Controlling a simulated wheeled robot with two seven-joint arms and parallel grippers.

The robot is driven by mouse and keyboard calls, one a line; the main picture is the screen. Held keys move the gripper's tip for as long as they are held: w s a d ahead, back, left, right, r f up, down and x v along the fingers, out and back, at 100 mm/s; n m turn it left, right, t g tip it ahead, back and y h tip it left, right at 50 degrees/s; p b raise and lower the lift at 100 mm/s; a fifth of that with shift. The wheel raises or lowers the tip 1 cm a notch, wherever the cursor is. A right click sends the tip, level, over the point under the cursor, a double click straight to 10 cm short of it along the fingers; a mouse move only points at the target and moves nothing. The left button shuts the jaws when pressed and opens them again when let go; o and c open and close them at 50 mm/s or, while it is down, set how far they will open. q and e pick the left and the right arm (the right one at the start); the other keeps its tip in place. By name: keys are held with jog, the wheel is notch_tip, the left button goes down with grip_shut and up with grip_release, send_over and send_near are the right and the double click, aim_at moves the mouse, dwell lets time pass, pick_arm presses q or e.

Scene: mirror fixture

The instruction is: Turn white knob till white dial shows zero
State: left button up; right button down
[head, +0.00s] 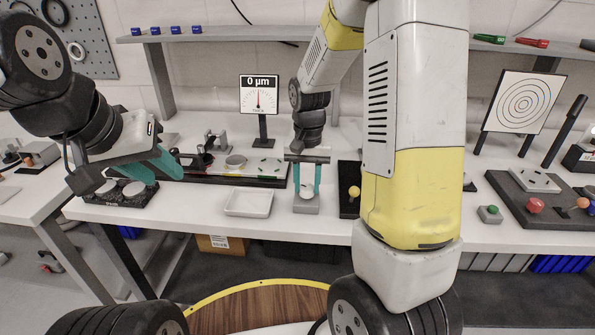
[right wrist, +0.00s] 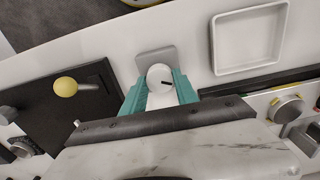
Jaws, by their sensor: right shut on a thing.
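The white knob (head: 306,193) sits on a small grey base (head: 306,207) near the table's front edge. In the right wrist view the knob (right wrist: 158,76) shows a black mark pointing right. My right gripper (head: 304,182) points down with its teal fingers shut on the knob, one on each side; it also shows in the right wrist view (right wrist: 160,90). The white dial (head: 259,97) stands behind on a black post; it reads 0 µm and its red needle points about straight up. My left gripper (head: 158,168) is at the left, with its teal fingers apart and nothing seen between them.
A white tray (head: 248,204) lies left of the knob. A black plate with a yellow ball-topped lever (head: 353,191) stands close on its right. Behind the tray is a long black fixture (head: 272,180) with metal parts. My right arm hides part of the table.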

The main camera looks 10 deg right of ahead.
aim_at(307, 187)
jog(key=shift+m, duration=0.3)
dwell(0.4)
jog(key=c, duration=0.9)
grip_release()
jog(key=shift+c, duration=0.2)
notch_tip(307, 187, up, 8)
jog(key=shift+f, duration=0.25)
jog(key=shift+r, duration=0.2)
